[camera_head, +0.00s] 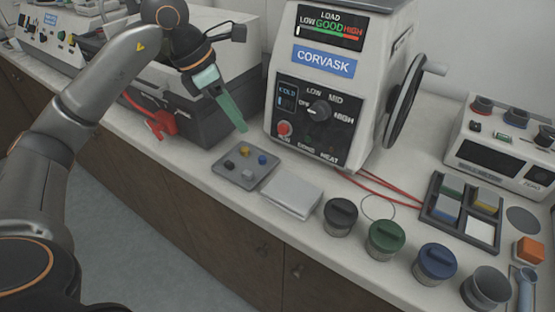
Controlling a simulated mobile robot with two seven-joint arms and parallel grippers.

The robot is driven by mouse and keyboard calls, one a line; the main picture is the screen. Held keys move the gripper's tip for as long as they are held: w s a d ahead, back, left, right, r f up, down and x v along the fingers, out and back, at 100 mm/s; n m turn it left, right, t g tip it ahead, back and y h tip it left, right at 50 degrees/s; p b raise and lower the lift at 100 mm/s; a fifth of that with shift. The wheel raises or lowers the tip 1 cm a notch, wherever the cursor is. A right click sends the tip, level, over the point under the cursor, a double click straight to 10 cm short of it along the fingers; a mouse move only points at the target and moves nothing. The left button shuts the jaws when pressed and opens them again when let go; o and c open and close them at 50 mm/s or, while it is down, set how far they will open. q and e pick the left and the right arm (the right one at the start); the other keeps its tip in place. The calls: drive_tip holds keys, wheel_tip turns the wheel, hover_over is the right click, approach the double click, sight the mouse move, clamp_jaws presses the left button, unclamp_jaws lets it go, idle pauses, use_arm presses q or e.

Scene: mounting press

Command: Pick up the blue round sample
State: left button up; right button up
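The blue round sample (262,160) is a small dark-blue piece on the back right part of a small grey tray (249,182) on the counter. A yellow piece (245,151), a black piece (229,165) and a light grey piece (247,175) share the tray. My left gripper (240,127) hangs above and behind the tray, its green fingers pointing down and to the right, apart from the blue sample. The fingers overlap from this side, so their gap cannot be told. Nothing shows between them. My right gripper is not in view.
The CORVASK press (328,85) with a side handwheel stands behind and right of the tray. A flat light-grey slab (291,196) lies beside the tray. Black (340,215), green (386,239) and blue (435,262) lidded jars line the front. A red clamp-like part (163,124) is at left.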

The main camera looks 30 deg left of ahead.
use_arm(q)
hover_over(261, 158)
drive_tip(key=s+a, duration=0.2)
drive_tip(key=f, duration=0.6)
drive_tip(key=shift+w+d+f+b, duration=0.15)
drive_tip(key=shift+d+f+b, duration=0.15)
drive_tip(key=shift+b, duration=0.1)
drive_tip(key=x, duration=0.5)
drive_tip(key=shift+a+f, duration=0.2)
clamp_jaws()
